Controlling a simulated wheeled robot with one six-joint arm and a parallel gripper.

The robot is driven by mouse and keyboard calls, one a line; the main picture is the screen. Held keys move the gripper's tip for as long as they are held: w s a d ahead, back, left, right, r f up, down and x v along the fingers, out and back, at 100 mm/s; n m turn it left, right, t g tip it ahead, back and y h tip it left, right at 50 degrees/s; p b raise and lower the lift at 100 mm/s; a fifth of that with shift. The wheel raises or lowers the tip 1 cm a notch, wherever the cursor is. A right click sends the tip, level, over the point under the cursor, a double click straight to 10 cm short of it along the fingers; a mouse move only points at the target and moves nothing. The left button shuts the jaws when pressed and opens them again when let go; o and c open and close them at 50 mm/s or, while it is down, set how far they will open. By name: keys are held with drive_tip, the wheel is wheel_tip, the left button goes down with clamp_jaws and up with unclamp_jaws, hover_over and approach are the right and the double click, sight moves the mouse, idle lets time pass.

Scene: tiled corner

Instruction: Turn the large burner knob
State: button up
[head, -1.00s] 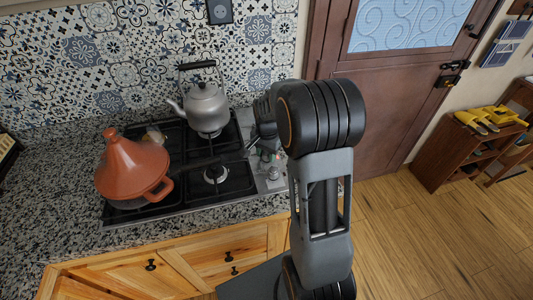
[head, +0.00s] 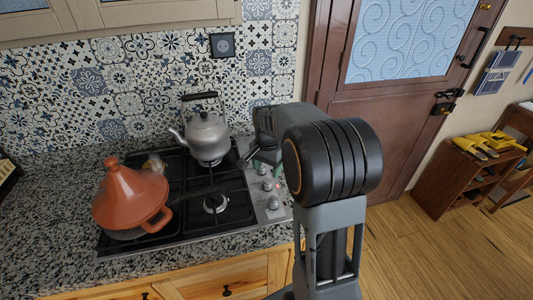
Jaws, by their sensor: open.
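The cooktop (head: 240,229) has a column of small silver knobs on the metal strip along its right side. A front knob (head: 273,202), a middle knob (head: 267,185) and a rear knob (head: 262,170) show there; which of them is the large burner's, I cannot tell. My gripper (head: 248,155) is open and empty, at the rear end of the knob strip, to the right of the kettle. My own arm and wrist partly hide it and the rear of the strip. I cannot tell whether it touches a knob.
A grey kettle (head: 207,137) stands on the right rear burner. An orange tagine (head: 131,196) sits on the left front burner. The right front burner (head: 215,203) is bare. The patterned tile wall (head: 120,75) rises behind. Granite counter (head: 50,220) lies to the left.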

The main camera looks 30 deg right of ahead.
sight(267, 180)
wheel_tip(267, 180, up, 7)
idle(0.3)
idle(0.5)
drive_tip(key=s+a+f+n+t, duration=0.1)
drive_tip(key=s+a+n+t, duration=0.1)
drive_tip(key=s+a+n, duration=0.3)
drive_tip(key=s+a+f+n+t, duration=0.1)
drive_tip(key=s+a+n, duration=0.3)
drive_tip(key=s, duration=0.7)
drive_tip(key=shift+a+f+n+t, duration=0.4)
drive_tip(key=shift+n, duration=0.9)
